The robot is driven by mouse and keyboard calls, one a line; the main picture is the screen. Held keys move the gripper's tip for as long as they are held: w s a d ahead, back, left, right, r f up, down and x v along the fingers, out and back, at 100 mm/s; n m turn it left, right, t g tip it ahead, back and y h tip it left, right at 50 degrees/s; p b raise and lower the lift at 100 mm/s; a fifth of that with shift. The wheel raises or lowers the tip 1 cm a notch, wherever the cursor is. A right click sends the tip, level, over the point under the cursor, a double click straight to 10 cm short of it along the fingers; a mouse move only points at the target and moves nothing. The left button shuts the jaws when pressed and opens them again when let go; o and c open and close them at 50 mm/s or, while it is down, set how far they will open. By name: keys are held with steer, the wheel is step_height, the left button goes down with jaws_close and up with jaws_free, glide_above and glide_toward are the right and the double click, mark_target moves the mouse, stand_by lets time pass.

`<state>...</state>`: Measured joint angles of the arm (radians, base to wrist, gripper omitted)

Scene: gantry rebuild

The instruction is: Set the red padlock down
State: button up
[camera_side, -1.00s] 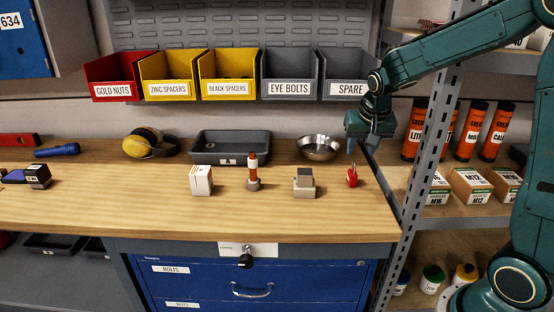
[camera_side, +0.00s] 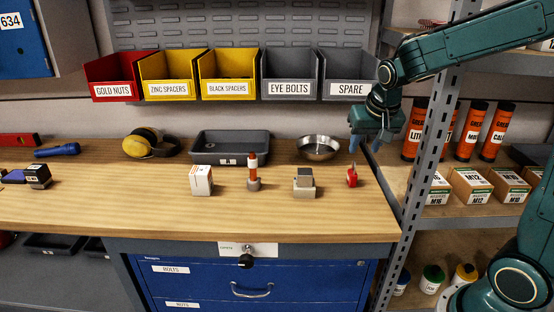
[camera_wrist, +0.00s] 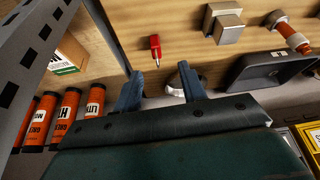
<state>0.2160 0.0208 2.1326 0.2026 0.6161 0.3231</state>
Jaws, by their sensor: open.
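The red padlock (camera_side: 352,179) stands on the wooden bench top near its right end, with its shackle pointing up. In the wrist view the padlock (camera_wrist: 155,44) lies beyond my fingertips, apart from them. My gripper (camera_side: 363,146) hangs above and behind the padlock, near the bench's right rear corner. In the wrist view my gripper (camera_wrist: 162,82) shows its two blue fingers spread wide with nothing between them.
A grey metal block (camera_side: 304,184) stands left of the padlock, and a steel bowl (camera_side: 319,148) behind it. An orange-and-white cylinder piece (camera_side: 253,172) and a white box (camera_side: 201,181) stand further left. A perforated shelf post (camera_side: 431,130) rises close on the right. The bench front is clear.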

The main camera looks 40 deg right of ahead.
steer(key=s+a+r+n+t+y, duration=0.1)
steer(key=s+a+n, duration=0.3)
steer(key=s, duration=0.5)
steer(key=s+a+r+n+t+y, duration=0.1)
steer(key=s+a+r+n, duration=0.2)
steer(key=s+a, duration=0.5)
steer(key=shift+s+a+r+n+y, duration=0.3)
steer(key=shift+s+r+n+y, duration=0.15)
steer(key=shift+s, duration=0.4)
